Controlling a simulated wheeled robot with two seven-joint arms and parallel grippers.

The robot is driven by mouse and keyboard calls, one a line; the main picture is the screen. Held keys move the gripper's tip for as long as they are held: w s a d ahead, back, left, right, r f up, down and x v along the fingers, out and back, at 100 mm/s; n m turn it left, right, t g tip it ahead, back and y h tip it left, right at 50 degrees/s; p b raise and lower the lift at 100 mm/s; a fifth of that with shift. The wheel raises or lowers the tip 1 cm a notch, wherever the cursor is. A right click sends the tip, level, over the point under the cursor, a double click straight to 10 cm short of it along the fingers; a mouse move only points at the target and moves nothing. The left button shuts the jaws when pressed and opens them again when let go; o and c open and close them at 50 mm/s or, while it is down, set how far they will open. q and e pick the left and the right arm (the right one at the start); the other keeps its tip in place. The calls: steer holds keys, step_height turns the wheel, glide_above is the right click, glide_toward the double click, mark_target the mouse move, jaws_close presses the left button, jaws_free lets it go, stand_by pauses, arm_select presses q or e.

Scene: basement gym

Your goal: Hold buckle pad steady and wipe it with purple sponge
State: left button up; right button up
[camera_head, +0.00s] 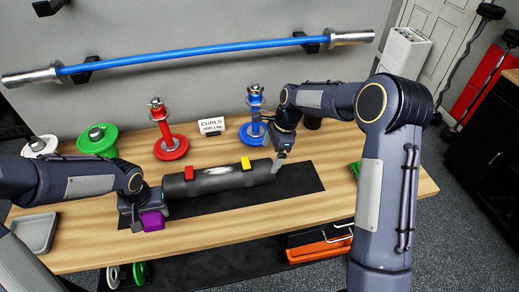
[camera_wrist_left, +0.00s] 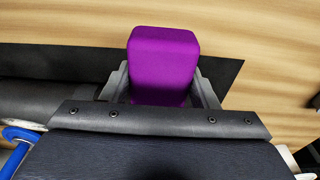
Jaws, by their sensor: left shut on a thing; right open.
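The buckle pad (camera_head: 211,179) is a dark grey roll with a red and a yellow buckle and a whitish smudge on top. It lies on a black mat (camera_head: 245,207) on the wooden table. My left gripper (camera_head: 149,211) is shut on the purple sponge (camera_head: 152,221), at the left end of the pad. The sponge also shows between the fingers in the left wrist view (camera_wrist_left: 164,62). My right gripper (camera_head: 277,163) is open at the right end of the pad; I cannot tell whether it touches it.
Red (camera_head: 171,146), green (camera_head: 98,139) and blue (camera_head: 255,122) weight stands and a "CURLS" card (camera_head: 211,127) line the table's back. A grey tray (camera_head: 36,232) sits at the left. The front middle of the table is clear.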

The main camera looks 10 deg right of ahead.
mark_target(263, 170)
arm_select(q)
steer(key=shift+f+b, duration=2.45)
steer(key=shift+f, duration=0.05)
arm_select(e)
steer(key=shift+x, duration=4.55)
steer(key=shift+c, duration=0.3)
steer(key=c, duration=1)
